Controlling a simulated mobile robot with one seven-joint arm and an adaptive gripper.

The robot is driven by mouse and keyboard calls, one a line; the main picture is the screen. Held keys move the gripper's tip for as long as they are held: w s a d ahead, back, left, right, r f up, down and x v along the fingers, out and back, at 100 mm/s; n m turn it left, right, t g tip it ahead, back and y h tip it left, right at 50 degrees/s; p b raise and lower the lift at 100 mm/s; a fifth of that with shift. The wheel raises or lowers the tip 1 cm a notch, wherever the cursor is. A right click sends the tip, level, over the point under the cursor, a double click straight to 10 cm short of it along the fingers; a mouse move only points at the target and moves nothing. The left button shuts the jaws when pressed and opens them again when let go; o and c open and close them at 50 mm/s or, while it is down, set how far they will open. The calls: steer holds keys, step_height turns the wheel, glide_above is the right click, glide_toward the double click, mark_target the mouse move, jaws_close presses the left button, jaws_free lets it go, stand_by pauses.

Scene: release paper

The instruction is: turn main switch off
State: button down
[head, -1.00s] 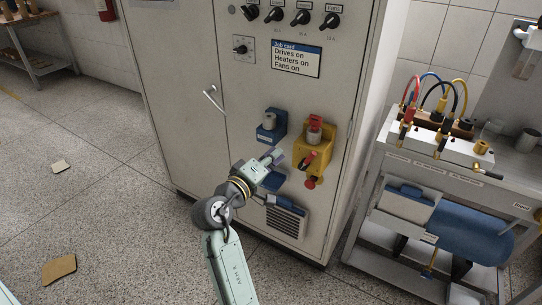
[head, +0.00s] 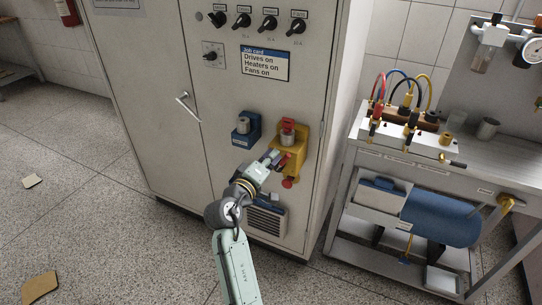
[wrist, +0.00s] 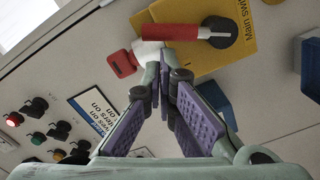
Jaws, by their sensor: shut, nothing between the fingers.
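The main switch has a yellow plate (wrist: 200,55), labelled "Main SWI..." in the wrist view, where a black hub (wrist: 220,32) carries a red handle (wrist: 172,32). In the head view the yellow plate (head: 304,140) is on the grey cabinet's front at the lower right. My gripper (wrist: 167,68) is shut and empty, its purple-padded fingertips close to the red handle; I cannot tell whether they touch it. In the head view my gripper (head: 275,157) is at the plate's left edge and hides part of the switch.
A red-topped pale fixture (head: 288,130) sits on the yellow plate. A blue holder (head: 244,131) is to its left. Black knobs (head: 270,22) and a job card (head: 265,62) are above. A bench (head: 400,150) with coloured cables stands at the right.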

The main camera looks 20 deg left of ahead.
steer(key=shift+d+m+b, duration=0.65)
steer(key=shift+m+b, duration=0.35)
steer(key=shift+b, duration=0.15)
steer(key=d+f+m+b, duration=0.1)
steer(key=m+b, duration=0.2)
steer(key=d+f+m+b, duration=0.1)
steer(key=d+m+b, duration=0.1)
steer(key=m+b, duration=0.1)
steer(key=d+f+m+b, duration=0.1)
steer(key=d+m+b, duration=0.1)
steer(key=m+b, duration=0.1)
steer(key=shift+y+b, duration=0.3)
steer(key=shift+b, duration=0.25)
steer(key=shift+s+d+f, duration=0.1)
